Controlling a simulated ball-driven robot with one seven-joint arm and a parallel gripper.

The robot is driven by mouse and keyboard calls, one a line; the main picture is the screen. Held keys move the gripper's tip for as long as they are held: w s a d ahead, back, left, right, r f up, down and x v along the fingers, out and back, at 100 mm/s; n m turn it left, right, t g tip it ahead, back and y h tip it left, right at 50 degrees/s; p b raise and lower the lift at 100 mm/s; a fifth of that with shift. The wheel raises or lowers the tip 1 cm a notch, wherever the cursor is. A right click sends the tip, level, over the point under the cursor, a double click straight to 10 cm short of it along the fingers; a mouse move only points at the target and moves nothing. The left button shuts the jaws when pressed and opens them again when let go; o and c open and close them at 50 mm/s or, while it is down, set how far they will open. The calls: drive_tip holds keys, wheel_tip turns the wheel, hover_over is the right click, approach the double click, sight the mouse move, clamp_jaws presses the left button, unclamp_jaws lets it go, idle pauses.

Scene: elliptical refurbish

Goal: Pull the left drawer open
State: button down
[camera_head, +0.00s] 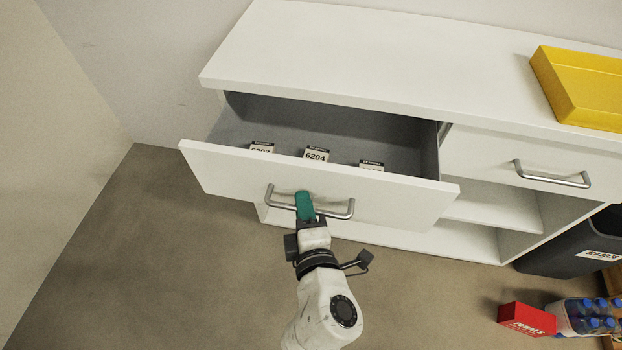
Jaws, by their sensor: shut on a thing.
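The left drawer (222,172) of the white cabinet stands well open, pulled out toward me. Its grey inside shows, with several small labelled boxes in it, one marked 6204 (316,156). The drawer's metal bar handle (338,214) is on its front panel. My gripper (305,207) has teal fingers shut on this handle near its middle. The fingers hide a part of the bar. The drawer's far back end is hidden under the cabinet top.
The right drawer with its handle (552,176) is shut. A yellow tray (590,88) sits on the cabinet top (400,50). A dark bin (560,255), a red box (526,319) and several bottles (588,316) stand at the lower right. The floor at left (130,260) is clear.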

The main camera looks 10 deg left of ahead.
drive_tip(key=s+b, duration=0.1)
drive_tip(key=s, duration=0.7)
drive_tip(key=shift+s+b, duration=0.35)
drive_tip(key=shift+a, duration=0.1)
drive_tip(key=c, duration=1.4)
unclamp_jaws()
drive_tip(key=shift+c, duration=0.2)
drive_tip(key=v, duration=1)
drive_tip(key=shift+s+b, duration=0.3)
drive_tip(key=shift+s, duration=0.05)
